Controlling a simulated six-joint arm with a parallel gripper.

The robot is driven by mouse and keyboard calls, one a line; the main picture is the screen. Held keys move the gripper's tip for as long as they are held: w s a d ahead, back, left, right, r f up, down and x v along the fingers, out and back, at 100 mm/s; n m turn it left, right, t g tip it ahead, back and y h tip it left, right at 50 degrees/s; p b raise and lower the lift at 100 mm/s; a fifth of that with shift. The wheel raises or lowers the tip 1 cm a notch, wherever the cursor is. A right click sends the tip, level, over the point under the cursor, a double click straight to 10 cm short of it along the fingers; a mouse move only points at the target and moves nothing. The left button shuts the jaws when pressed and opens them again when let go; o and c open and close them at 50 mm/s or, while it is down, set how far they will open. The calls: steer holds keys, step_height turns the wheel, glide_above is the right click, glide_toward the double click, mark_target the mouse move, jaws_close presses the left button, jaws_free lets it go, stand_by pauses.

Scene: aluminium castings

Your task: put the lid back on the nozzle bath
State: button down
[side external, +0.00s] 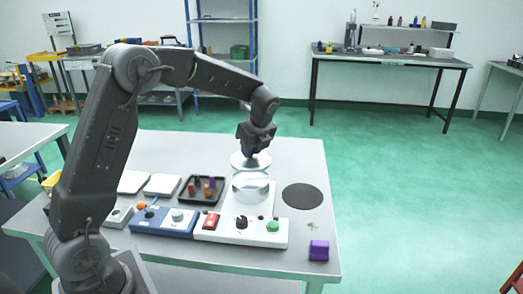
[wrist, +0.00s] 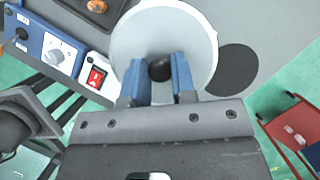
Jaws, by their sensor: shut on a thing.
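The lid (side external: 240,161) is a pale round disc with a dark round knob (wrist: 161,70). My gripper (side external: 252,149) is shut on the lid by this knob. In the wrist view the blue fingers of my gripper (wrist: 161,78) stand on either side of the knob, and the lid (wrist: 150,35) fills the upper middle. The nozzle bath (side external: 250,188) is a pale round vessel on a white base in the side view. The lid is held above and behind it in the picture, apart from its rim. The wrist view does not show the bath, hidden by the lid.
A white control box (side external: 262,240) with a red switch, black knob and green button stands in front of the bath. A blue unit (side external: 150,222) is left of it. A dark tray (side external: 184,197) holds small coloured parts. A black round mat (side external: 302,196) and purple block (side external: 319,250) lie right.

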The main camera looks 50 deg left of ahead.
mark_target(253, 161)
steer(key=shift+s+f, duration=0.1)
steer(key=shift+f, duration=3)
steer(key=shift+f, duration=0.2)
steer(key=shift+c, duration=1.9)
jaws_free()
steer(key=shift+r, duration=3.5)
steer(key=shift+c, duration=0.2)
